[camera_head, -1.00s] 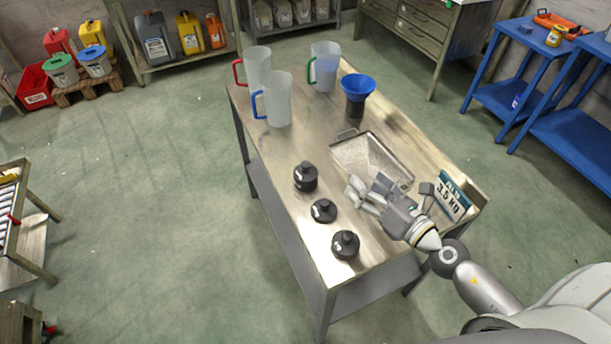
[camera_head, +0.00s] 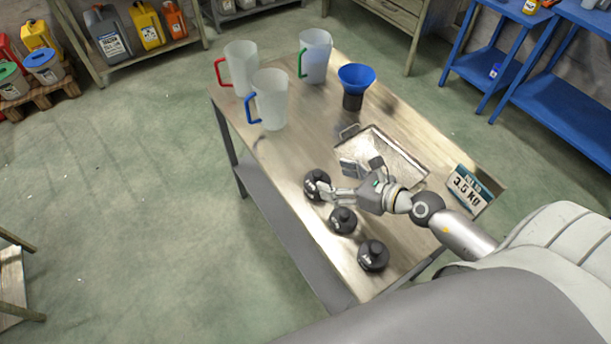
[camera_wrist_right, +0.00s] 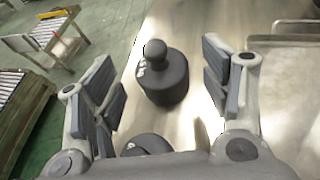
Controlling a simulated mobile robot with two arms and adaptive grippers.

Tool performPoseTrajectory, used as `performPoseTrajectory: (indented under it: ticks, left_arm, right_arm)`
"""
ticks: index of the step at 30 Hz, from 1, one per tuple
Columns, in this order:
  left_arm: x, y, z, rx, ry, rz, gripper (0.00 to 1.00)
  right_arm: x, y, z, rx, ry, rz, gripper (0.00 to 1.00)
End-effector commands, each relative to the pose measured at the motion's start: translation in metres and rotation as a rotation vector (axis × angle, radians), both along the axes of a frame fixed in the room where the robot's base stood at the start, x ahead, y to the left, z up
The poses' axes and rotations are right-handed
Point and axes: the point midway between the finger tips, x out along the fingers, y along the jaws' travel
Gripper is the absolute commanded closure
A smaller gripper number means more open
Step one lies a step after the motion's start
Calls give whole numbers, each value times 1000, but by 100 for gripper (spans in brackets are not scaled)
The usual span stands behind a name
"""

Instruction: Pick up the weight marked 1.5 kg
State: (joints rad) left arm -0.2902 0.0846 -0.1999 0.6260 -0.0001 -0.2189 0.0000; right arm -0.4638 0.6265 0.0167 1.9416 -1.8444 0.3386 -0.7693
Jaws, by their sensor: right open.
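Three black knobbed weights stand in a row on the metal table. They are the far weight (camera_head: 313,187), the middle weight (camera_head: 342,221) and the near weight (camera_head: 373,256). Their white markings are too small to read, so I cannot tell which is 1.5 kg. My right gripper (camera_head: 338,180) is open beside the far weight, its fingers pointing at it. In the right wrist view a weight (camera_wrist_right: 166,82) stands upright ahead between the spread fingers, not clasped. Another weight (camera_wrist_right: 147,144) is partly hidden below by the gripper. My left gripper is out of view.
Several translucent jugs (camera_head: 270,100) and a blue funnel (camera_head: 356,78) on a dark base stand at the table's far end. The table's left edge is close to the weights.

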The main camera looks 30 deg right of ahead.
Motion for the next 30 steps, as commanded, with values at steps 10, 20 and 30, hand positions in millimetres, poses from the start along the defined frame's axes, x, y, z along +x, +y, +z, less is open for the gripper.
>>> performPoseTrajectory:
  ticks: [10, 20, 30]
  left_arm:
    - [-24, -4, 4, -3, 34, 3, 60]
    - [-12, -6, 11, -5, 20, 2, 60]
    - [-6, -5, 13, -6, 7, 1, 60]
  right_arm:
    - [37, 17, -15, 3, -1, -1, 29]
    - [57, 28, -19, 5, -1, -2, 29]
    - [87, 43, -32, 2, 0, -1, 29]
